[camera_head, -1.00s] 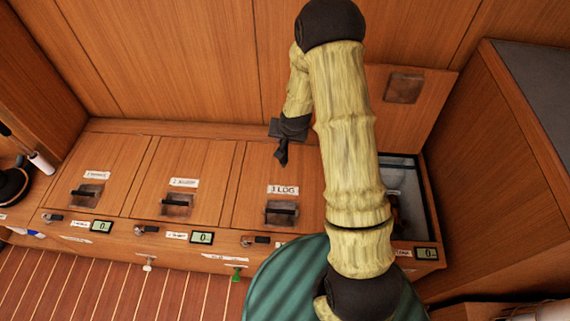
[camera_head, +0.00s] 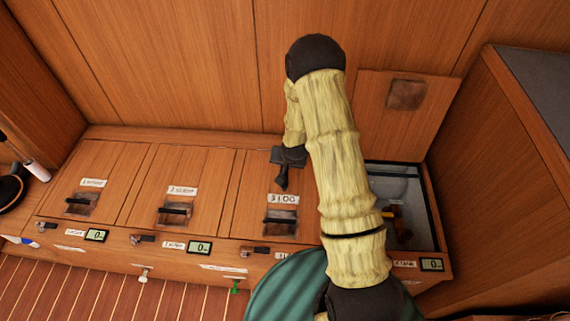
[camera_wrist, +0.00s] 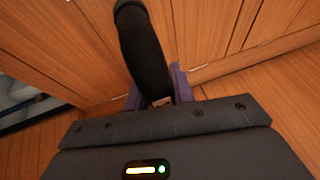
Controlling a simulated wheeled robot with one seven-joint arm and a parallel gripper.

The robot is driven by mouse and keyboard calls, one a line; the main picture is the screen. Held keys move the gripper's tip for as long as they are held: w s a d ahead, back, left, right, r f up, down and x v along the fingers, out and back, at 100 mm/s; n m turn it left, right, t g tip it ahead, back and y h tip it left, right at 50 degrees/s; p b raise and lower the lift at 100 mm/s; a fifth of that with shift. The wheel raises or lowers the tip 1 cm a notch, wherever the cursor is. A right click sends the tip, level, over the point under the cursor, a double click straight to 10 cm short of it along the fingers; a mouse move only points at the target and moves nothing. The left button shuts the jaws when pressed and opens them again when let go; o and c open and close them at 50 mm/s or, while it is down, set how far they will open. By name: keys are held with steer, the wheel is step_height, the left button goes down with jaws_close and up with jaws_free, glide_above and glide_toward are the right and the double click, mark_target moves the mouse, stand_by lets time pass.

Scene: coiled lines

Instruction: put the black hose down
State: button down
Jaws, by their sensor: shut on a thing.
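The black hose (camera_wrist: 143,55) shows in the wrist view as a thick, dark, rounded length. My gripper (camera_wrist: 158,98) is shut on it, with purple fingers on either side. The hose rises away from the gripper towards the top of the picture; its full length cannot be seen. In the head view my gripper (camera_head: 283,172) is a small dark shape above the lid of locker 3 (camera_head: 255,190). The hose cannot be made out clearly there. Whether it touches the lid cannot be told.
Lockers 1 (camera_head: 105,165) and 2 (camera_head: 190,165) are closed. The rightmost locker (camera_head: 428,215) is open, its lid (camera_head: 405,120) up against the wall, with a yellow-orange thing (camera_head: 396,212) inside. A black round thing (camera_head: 10,188) is cut off at the left edge. A wooden cabinet stands at right.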

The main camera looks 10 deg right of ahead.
steer(key=c, duration=1.2)
jaws_free()
steer(key=shift+o, duration=0.2)
steer(key=shift+s+r, duration=0.1)
steer(key=shift+r, duration=0.35)
steer(key=p+v, duration=0.3)
steer(key=v, duration=0.8)
steer(key=shift+s+r, duration=0.15)
steer(key=s+r+n+g, duration=0.2)
steer(key=s+r+n, duration=0.2)
steer(key=s+r, duration=1.3)
steer(key=shift+h, duration=0.3)
